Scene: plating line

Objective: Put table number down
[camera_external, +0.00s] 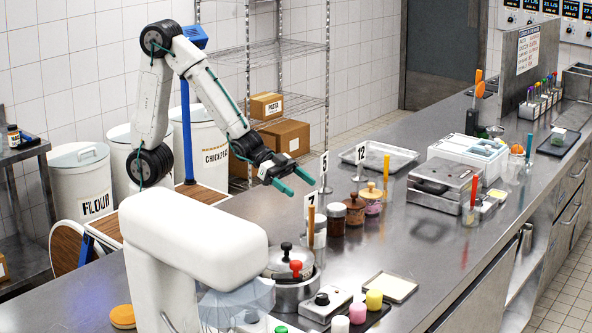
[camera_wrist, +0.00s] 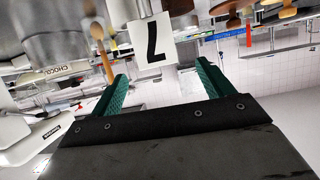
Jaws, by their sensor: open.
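Three white table number cards on thin stands show in the external view: the 7 card (camera_external: 311,203), the 5 card (camera_external: 324,163) and the 12 card (camera_external: 361,154). The 5 and 12 stand upright on the counter; the base of the 7 is hidden among jars and a wooden handle. My gripper (camera_external: 293,181) is above the counter, with its teal fingers apart and empty. In the wrist view, the 7 card (camera_wrist: 153,40) lies just beyond and between the fingertips of my gripper (camera_wrist: 163,73), apart from both.
The steel counter (camera_external: 420,235) has bare room right of the jars (camera_external: 355,209). An empty metal tray (camera_external: 392,158) lies behind the numbers. A grey appliance (camera_external: 442,181) stands to the right.

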